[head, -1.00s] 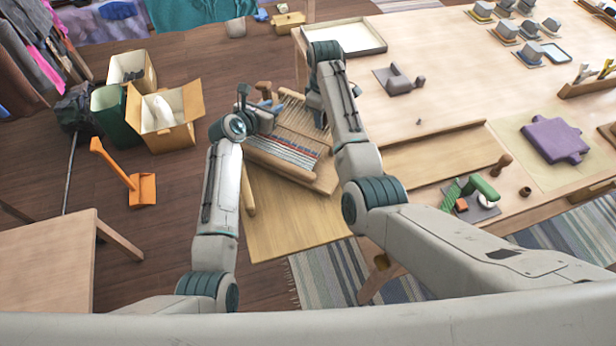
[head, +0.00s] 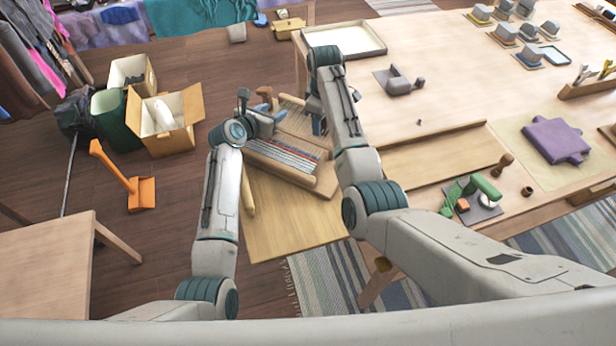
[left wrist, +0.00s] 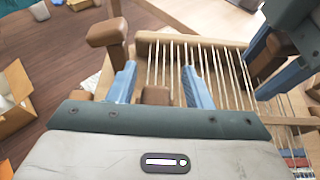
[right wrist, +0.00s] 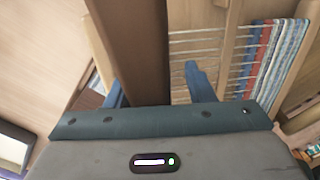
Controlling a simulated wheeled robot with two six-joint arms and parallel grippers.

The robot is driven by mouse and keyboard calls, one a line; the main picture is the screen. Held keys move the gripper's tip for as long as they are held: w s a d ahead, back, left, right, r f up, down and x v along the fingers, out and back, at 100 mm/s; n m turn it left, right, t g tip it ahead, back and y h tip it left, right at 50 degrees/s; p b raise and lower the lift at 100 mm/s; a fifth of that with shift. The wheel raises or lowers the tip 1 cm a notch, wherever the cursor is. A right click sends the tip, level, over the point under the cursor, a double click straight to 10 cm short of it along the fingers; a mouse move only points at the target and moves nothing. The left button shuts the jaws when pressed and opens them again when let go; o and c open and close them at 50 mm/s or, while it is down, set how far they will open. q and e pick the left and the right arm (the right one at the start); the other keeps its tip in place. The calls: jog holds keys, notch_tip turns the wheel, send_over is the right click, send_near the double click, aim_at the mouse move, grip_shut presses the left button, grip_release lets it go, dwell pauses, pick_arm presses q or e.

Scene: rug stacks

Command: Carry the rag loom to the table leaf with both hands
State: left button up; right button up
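The rag loom (head: 285,161), a pale wooden frame with warp threads and a striped woven band, shows beyond the plain wooden table leaf (head: 290,220) and overlaps its far end; whether it rests there I cannot tell. My left gripper (head: 268,112) is at the loom's left side. In the left wrist view its blue fingers (left wrist: 158,78) stand apart, with a brown wooden block (left wrist: 155,95) between them and gaps beside it. My right gripper (head: 318,118) is at the loom's right side, partly hidden by its arm. Its fingers (right wrist: 152,82) stand apart around a dark wooden beam (right wrist: 140,45).
The large table (head: 440,80) on the right holds a white tray (head: 345,38), a purple piece (head: 556,140) and several small tools. Open cardboard boxes (head: 178,120) and an orange scoop (head: 142,193) stand on the floor at left. A striped rug (head: 335,275) lies near me.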

pick_arm(q)
jog(key=shift+f, duration=0.15)
pick_arm(e)
jog(key=shift+w+f, duration=0.15)
jog(key=shift+w, duration=0.05)
pick_arm(q)
jog(key=shift+s+a, duration=0.1)
jog(key=shift+a, duration=0.05)
jog(key=v, duration=1.1)
jog(key=shift+s+r, duration=0.3)
pick_arm(e)
notch_tip(320, 180, up, 8)
jog(key=shift+f, duration=0.2)
pick_arm(q)
notch_tip(320, 180, up, 8)
jog(key=p, duration=1)
jog(key=shift+p, duration=0.3)
pick_arm(e)
notch_tip(320, 180, up, 11)
jog(key=shift+f, duration=0.15)
